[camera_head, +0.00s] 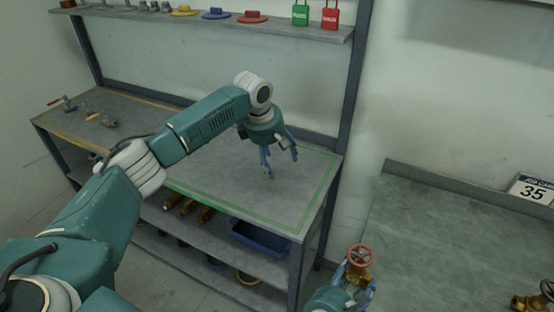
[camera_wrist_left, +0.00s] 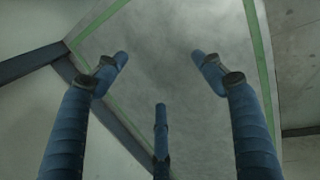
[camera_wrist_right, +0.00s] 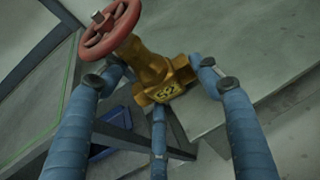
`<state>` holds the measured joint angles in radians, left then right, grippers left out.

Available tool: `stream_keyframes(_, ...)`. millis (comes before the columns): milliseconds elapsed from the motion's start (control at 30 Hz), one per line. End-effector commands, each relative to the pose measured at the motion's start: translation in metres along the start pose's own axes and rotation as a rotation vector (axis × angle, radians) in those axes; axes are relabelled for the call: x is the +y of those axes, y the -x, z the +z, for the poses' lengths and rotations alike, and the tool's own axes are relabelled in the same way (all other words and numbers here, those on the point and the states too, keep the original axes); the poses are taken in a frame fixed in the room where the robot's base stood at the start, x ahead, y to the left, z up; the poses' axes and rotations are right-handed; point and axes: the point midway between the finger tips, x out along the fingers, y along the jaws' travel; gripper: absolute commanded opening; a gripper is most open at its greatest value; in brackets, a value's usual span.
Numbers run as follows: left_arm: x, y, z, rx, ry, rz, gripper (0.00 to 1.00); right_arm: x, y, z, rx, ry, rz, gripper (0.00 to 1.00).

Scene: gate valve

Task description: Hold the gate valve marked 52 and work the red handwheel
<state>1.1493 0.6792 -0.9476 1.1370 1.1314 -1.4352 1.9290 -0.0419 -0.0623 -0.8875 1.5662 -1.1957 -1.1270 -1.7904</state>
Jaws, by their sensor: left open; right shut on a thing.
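A brass gate valve (camera_wrist_right: 165,75) with a red handwheel (camera_wrist_right: 108,30) is held in my right gripper (camera_wrist_right: 162,80). Its tag reads 52 in the right wrist view. In the head view the same handwheel (camera_head: 361,255) and the valve body (camera_head: 357,275) show at the bottom, right of centre, in front of the bench gap. My right gripper's fingers are around the valve body, with the handwheel free above them. My left gripper (camera_head: 280,163) is open and empty above the green-outlined area of the left bench (camera_head: 225,185). Its spread fingers show in the left wrist view (camera_wrist_left: 160,65).
A right-hand bench (camera_head: 435,235) carries a card reading 35 (camera_head: 531,190) and another brass valve (camera_head: 535,300) at the right edge. A blue bin (camera_head: 260,240) sits below the left bench. Small valves (camera_head: 85,112) lie at its far left.

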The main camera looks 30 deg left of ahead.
Motion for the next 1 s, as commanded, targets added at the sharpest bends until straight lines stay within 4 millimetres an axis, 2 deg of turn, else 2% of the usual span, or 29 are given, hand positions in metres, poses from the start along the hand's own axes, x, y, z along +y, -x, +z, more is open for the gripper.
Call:
stream_keyframes(367, 0.0, 0.0, 0.0, 0.0, -0.001, -0.001, 0.69, 0.001, 0.0, 0.002, -0.004, -0.001, 0.001, 0.31)
stream_keyframes(467, -0.001, 0.001, 0.01, -0.007, -0.039, -0.006, 0.69, 0.001, 0.0, 0.002, -0.004, -0.001, 0.001, 0.31)
stream_keyframes(567, -0.003, 0.007, 0.043, -0.033, -0.176, -0.022, 0.69, 0.001, 0.0, 0.002, -0.004, -0.001, 0.001, 0.31)
stream_keyframes(667, -0.014, 0.018, 0.097, -0.074, -0.432, -0.053, 0.69, 0.001, 0.0, 0.002, -0.004, -0.001, 0.001, 0.31)
stream_keyframes(700, -0.021, 0.023, 0.122, -0.094, -0.562, -0.067, 0.69, 0.001, 0.0, 0.002, -0.004, -0.001, 0.001, 0.31)
stream_keyframes(800, -0.045, 0.041, 0.183, -0.142, -0.913, -0.104, 0.69, 0.001, 0.0, 0.002, -0.004, -0.001, 0.001, 0.31)
stream_keyframes(900, -0.074, 0.059, 0.232, -0.185, -1.257, -0.142, 0.69, 0.001, 0.0, 0.002, -0.004, -0.001, 0.001, 0.31)
stream_keyframes(1000, -0.102, 0.076, 0.267, -0.219, -1.558, -0.176, 0.69, 0.001, 0.0, 0.002, -0.004, -0.001, 0.001, 0.31)
